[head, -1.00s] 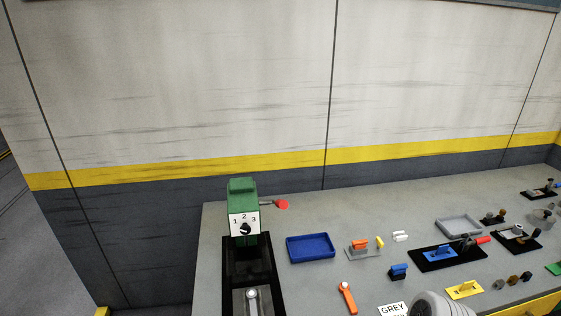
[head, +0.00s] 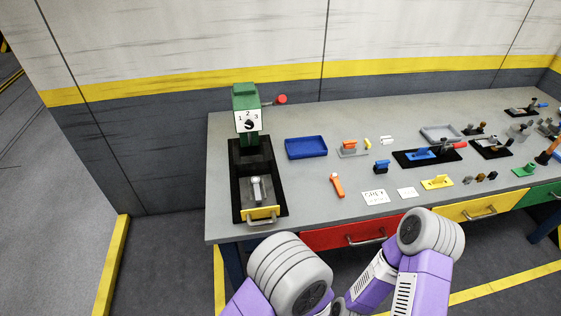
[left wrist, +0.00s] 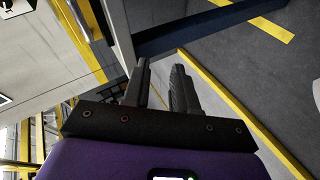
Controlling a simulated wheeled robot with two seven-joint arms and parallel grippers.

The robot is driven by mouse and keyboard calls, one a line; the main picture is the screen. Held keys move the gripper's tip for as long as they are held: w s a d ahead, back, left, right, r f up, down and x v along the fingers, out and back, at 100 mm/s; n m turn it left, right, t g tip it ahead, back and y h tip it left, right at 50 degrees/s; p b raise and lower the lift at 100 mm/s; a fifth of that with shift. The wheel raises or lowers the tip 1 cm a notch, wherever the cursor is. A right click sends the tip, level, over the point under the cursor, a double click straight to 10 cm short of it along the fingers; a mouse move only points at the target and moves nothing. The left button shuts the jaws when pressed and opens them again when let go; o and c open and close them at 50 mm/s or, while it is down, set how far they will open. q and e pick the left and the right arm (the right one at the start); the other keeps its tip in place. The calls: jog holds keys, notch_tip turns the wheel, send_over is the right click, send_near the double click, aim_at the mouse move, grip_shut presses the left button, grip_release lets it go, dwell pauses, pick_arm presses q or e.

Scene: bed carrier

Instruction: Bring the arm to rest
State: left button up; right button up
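My two arms show in the head view as purple and grey links at the bottom, folded low in front of the workbench (head: 225,190). One large grey joint (head: 290,272) is at bottom centre, and another (head: 432,232) is to its right, by the drawers. No gripper shows in the head view. In the left wrist view my left gripper (left wrist: 162,88) has its two dark fingers apart with nothing between them. Dark floor and a yellow line lie beyond it. My right gripper is not seen.
The bench holds a green numbered device (head: 246,98) with a red-knobbed lever, a blue tray (head: 306,147), an orange-handled tool (head: 337,184) and several small parts. A red drawer (head: 345,233) and a yellow drawer (head: 480,208) are in its front. Floor at left is clear.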

pick_arm(q)
notch_tip(320, 180, down, 7)
jog(key=w+a+m+g+h, duration=0.1)
jog(key=a+m+g+h, duration=0.15)
jog(key=m, duration=0.25)
jog(key=s+a+f+m+g+h, duration=0.5)
jog(key=s+f+m+g+h, duration=0.2)
jog(key=m, duration=0.5)
jog(key=shift+s+g, duration=0.45)
jog(key=shift+s, duration=0.8)
